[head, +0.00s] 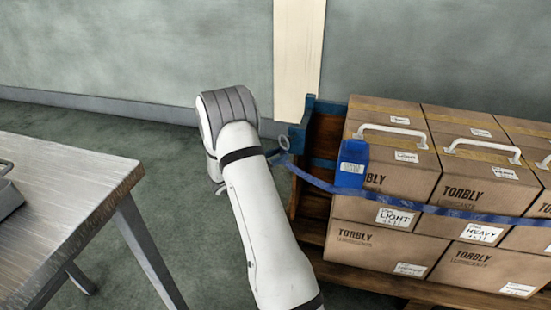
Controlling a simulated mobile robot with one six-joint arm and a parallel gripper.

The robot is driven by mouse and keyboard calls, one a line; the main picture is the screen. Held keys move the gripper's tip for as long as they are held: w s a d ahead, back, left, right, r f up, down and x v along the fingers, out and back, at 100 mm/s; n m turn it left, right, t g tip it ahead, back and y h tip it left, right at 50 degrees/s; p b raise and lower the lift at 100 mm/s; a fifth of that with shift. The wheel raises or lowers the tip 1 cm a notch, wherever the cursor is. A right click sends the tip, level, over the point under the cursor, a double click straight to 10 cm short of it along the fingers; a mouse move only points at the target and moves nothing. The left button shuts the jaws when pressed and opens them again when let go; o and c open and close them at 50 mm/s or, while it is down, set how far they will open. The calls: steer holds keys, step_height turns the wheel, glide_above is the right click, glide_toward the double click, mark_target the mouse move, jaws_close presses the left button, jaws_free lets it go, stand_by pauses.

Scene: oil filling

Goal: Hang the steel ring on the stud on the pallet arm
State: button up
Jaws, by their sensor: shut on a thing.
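A small grey steel ring (284,142) shows just right of my wrist, in front of the pallet's upright blue and wooden end. A blue strap (330,186) runs from just below the ring across the front of the cartons. My gripper (264,161) is mostly hidden behind my white forearm. Its end reaches the ring and strap end, and it is shut on the ring. The blue pallet arm (298,134) stands right beside the ring. I cannot make out the stud, nor whether the ring touches it.
Stacked brown cartons (386,170) with white handles fill the wooden pallet (395,286) on the right. A blue box-like piece (352,162) sits on the strap at the near carton corner. A metal-topped table (70,180) stands at the left. Green floor between is clear.

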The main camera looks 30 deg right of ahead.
mark_target(281, 153)
steer(key=shift+w+d+f+b, duration=0.1)
steer(key=shift+w+d+b, duration=0.15)
steer(key=shift+d, duration=0.6)
steer(key=shift+w+d+f+b, duration=0.1)
steer(key=shift+w+d+b, duration=0.1)
steer(key=shift+d, duration=0.6)
steer(key=shift+w+d+f, duration=0.1)
steer(key=shift+d+f, duration=0.35)
steer(key=shift+d, duration=0.1)
steer(key=shift+d+f, duration=0.1)
